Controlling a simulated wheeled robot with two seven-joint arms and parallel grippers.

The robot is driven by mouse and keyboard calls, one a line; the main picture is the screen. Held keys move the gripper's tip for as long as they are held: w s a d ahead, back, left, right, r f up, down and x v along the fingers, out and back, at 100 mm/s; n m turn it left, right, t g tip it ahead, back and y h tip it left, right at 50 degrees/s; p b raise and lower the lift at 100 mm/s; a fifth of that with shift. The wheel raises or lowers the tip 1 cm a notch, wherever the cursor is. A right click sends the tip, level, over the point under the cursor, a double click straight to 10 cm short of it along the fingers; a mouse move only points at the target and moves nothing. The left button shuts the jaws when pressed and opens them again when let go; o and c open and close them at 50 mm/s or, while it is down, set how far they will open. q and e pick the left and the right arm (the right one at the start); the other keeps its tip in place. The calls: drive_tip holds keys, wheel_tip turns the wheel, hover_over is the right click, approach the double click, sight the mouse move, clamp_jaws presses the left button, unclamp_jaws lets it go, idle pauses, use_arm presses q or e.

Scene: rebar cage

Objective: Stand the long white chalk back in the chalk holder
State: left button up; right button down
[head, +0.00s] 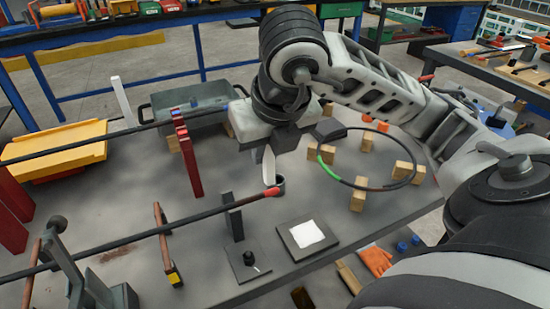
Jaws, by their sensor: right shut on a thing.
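The long white chalk (269,165) hangs nearly upright below my right gripper (273,144), which is shut on it. The arm reaches in from the right. A small dark cup, apparently the chalk holder (280,187), stands on the grey table right at the chalk's lower end. The chalk's lower end overlaps the cup's left side in the picture; I cannot tell whether it is inside the cup or in front of it. The chalk's top is hidden by the gripper. My left gripper is not in view.
Long dark bars (150,234) cross the table at left, one ending in a red tip near the cup. A dark upright post (233,215) stands in front. A hoop (385,186) on wooden blocks lies right. A grey bin (190,102) and yellow tray (60,148) are behind.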

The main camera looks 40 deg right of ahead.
drive_tip(key=w+d+f, duration=0.1)
drive_tip(key=d+f, duration=0.1)
drive_tip(key=w+d+f, duration=0.3)
drive_tip(key=d+f, duration=0.1)
drive_tip(key=f, duration=0.1)
drive_tip(key=shift+w+d+b, duration=0.15)
drive_tip(key=shift+w+b, duration=0.2)
drive_tip(key=shift+w, duration=0.05)
drive_tip(key=shift+w+d+f+b, duration=0.15)
drive_tip(key=shift+f+b, duration=0.15)
drive_tip(key=shift+f, duration=1.35)
drive_tip(key=shift+f, duration=0.15)
drive_tip(key=c, duration=1.4)
unclamp_jaws()
